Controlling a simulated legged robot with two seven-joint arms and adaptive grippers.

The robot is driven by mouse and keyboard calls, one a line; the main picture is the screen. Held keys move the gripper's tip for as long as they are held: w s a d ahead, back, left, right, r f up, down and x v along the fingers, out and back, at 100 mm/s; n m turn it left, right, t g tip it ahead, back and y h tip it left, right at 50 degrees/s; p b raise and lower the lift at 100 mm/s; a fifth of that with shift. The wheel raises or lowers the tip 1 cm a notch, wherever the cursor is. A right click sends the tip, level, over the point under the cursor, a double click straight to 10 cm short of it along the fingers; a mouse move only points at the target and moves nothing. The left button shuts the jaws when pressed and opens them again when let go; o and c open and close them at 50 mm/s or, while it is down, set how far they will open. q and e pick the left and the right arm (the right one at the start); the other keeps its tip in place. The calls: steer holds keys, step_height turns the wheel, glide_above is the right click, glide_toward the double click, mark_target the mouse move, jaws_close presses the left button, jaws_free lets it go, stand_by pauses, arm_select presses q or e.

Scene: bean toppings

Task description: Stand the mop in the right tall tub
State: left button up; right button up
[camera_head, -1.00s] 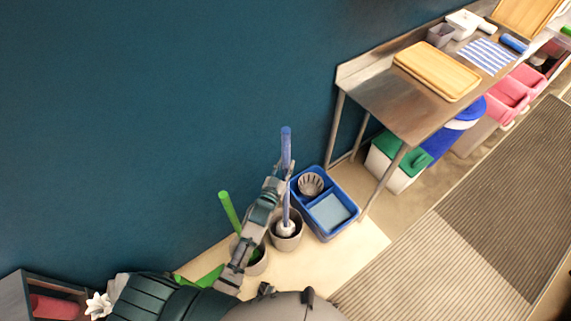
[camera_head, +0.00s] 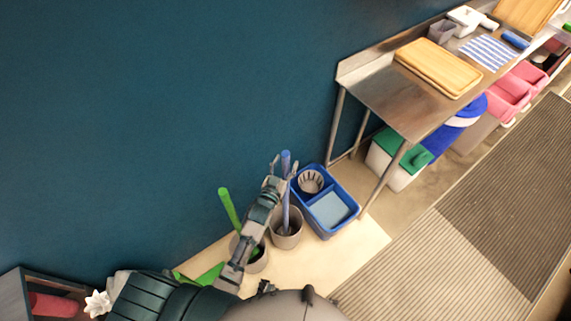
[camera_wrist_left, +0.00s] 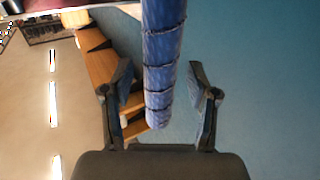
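The mop has a blue handle (camera_head: 286,212) that stands nearly upright in the right tall grey tub (camera_head: 288,242). Its lower end is inside the tub and its head is hidden. My left gripper (camera_head: 283,172) is around the upper handle. In the left wrist view the blue handle (camera_wrist_left: 160,75) passes between the fingers, with a visible gap on each side, so the gripper (camera_wrist_left: 160,98) is open. My right gripper is not in view.
A left grey tub (camera_head: 259,262) holds a green handle (camera_head: 229,208). A blue caddy (camera_head: 325,230) stands close on the right of the right tub. A steel table (camera_head: 385,105) stands beyond it. The teal wall is close behind.

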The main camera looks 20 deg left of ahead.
arm_select(q)
steer(key=shift+f, duration=0.15)
steer(key=shift+s, duration=0.4)
steer(key=s+a, duration=0.1)
steer(key=s, duration=1)
steer(key=shift+a, duration=0.15)
steer(key=s+f+g, duration=0.3)
steer(key=f, duration=0.6)
steer(key=s+f+g, duration=0.3)
steer(key=s+f, duration=0.1)
steer(key=f, duration=0.6)
steer(key=s+f+g, duration=0.3)
steer(key=f, duration=0.6)
steer(key=s+a+f+g+y, duration=0.1)
steer(key=s+a+f+g, duration=0.1)
steer(key=s+f, duration=0.6)
steer(key=s+a+f+m+g+y, duration=0.1)
steer(key=s+a+f+g, duration=0.2)
steer(key=s+f, duration=0.6)
steer(key=s+g, duration=0.2)
steer(key=s, duration=0.3)
steer(key=shift+s, duration=0.2)
